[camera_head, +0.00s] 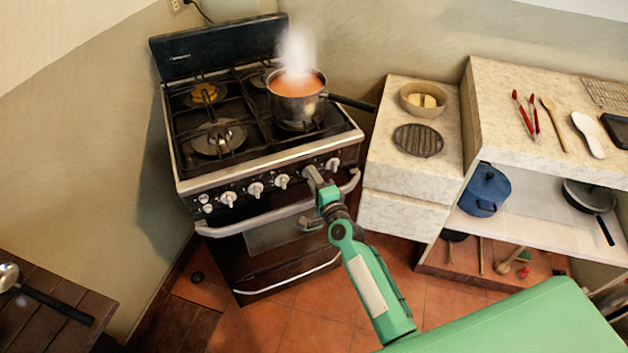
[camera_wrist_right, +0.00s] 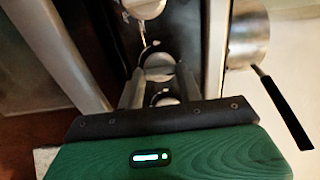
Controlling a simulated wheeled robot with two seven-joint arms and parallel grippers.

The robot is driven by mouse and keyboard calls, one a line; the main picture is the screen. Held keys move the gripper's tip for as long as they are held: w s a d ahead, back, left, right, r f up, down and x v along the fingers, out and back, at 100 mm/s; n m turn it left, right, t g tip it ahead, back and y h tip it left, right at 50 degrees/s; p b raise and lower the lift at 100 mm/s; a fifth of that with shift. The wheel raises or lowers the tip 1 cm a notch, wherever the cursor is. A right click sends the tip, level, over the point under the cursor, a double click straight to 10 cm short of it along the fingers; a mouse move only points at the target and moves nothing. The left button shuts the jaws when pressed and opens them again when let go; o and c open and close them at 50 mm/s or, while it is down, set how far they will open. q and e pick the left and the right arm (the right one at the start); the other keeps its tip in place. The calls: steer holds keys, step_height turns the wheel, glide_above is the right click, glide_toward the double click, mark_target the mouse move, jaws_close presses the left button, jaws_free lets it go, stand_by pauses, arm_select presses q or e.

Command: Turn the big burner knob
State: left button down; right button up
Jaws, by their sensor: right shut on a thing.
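The black stove (camera_head: 262,150) has a row of pale knobs along its front panel. A free knob (camera_head: 281,181) shows just left of my right gripper (camera_head: 309,198) in the head view. In the right wrist view, the fingers of my right gripper (camera_wrist_right: 162,92) stand on either side of a pale round knob (camera_wrist_right: 166,99), shut on it. Another knob (camera_wrist_right: 158,65) lies just beyond it. In the head view the held knob is mostly hidden by the gripper. My left gripper is in neither view.
A steaming pot (camera_head: 296,100) of orange liquid stands on a right burner, its handle (camera_head: 352,102) pointing right. The oven handle (camera_head: 232,230) runs below the knobs. A counter (camera_head: 375,165) with a bowl (camera_head: 424,98) stands to the right. Open tiled floor lies in front.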

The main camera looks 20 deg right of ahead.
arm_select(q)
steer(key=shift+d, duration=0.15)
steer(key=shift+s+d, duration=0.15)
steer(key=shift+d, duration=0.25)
arm_select(e)
steer(key=o, duration=1)
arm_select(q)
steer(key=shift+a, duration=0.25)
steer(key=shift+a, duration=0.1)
arm_select(e)
steer(key=shift+s+d+f, duration=0.1)
steer(key=shift+s, duration=0.4)
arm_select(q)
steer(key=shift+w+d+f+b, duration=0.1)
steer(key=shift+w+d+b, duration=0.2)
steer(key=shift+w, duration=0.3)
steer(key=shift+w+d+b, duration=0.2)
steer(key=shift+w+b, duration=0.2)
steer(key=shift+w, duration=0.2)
arm_select(e)
steer(key=s+d, duration=0.1)
steer(key=s, duration=1.1)
steer(key=shift+s+d, duration=0.25)
steer(key=shift+s, duration=0.15)
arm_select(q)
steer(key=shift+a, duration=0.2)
